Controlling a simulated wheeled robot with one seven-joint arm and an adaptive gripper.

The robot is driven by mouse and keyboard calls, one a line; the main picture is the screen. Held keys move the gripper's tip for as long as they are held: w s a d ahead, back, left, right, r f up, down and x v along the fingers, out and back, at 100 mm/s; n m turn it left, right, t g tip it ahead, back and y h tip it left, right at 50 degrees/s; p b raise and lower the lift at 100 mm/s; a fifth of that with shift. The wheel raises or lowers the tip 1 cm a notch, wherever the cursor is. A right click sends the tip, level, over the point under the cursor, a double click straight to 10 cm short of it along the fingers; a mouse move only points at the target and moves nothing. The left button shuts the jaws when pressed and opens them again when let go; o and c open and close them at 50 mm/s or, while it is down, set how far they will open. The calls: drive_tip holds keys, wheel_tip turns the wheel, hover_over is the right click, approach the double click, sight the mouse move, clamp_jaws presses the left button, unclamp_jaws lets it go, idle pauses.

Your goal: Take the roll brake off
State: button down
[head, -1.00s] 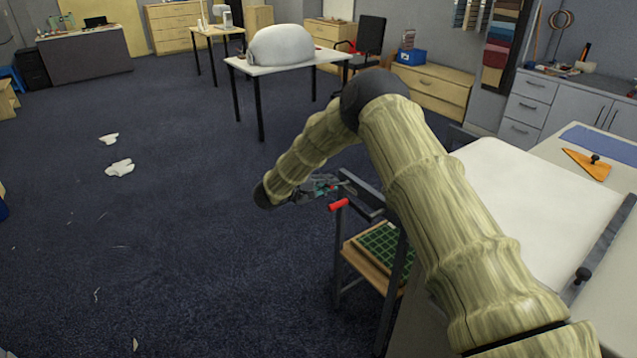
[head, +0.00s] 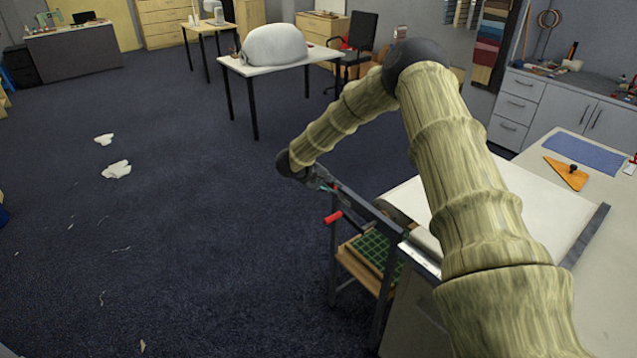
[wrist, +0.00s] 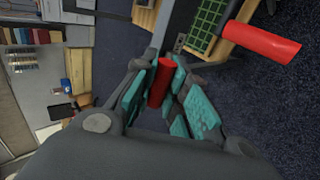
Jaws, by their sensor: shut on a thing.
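My gripper (wrist: 160,92) is shut on a short red cylindrical grip (wrist: 160,80), which stands upright between its teal pads in the wrist view. I take it for the roll brake's grip, though its mount is hidden. In the head view, my gripper (head: 324,184) is at the upper end of a dark frame (head: 375,210) beside the cloth table, and the held grip is hidden there. A second, longer red handle (head: 333,217) sticks out of the frame just below my gripper. It also shows at the upper right of the wrist view (wrist: 262,42), apart from the fingers.
A green gridded board (head: 372,250) lies on a shelf under the frame. Open floor lies to the left.

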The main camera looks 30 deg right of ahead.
drive_tip(key=shift+d+r+y+p, duration=0.4)
drive_tip(key=shift+d+r+p, duration=0.1)
drive_tip(key=shift+p, duration=0.15)
drive_tip(key=shift+w+d+r+p, duration=0.1)
drive_tip(key=shift+d+r+p, duration=0.15)
drive_tip(key=shift+d+p, duration=0.35)
drive_tip(key=shift+w+d+r+p, duration=0.1)
drive_tip(key=shift+d+r+p, duration=0.1)
drive_tip(key=shift+d+p, duration=0.35)
drive_tip(key=shift+d+r, duration=0.1)
drive_tip(key=shift+d, duration=0.6)
drive_tip(key=shift+w+d+p, duration=0.1)
drive_tip(key=shift+d+p, duration=0.25)
drive_tip(key=shift+d, duration=0.05)
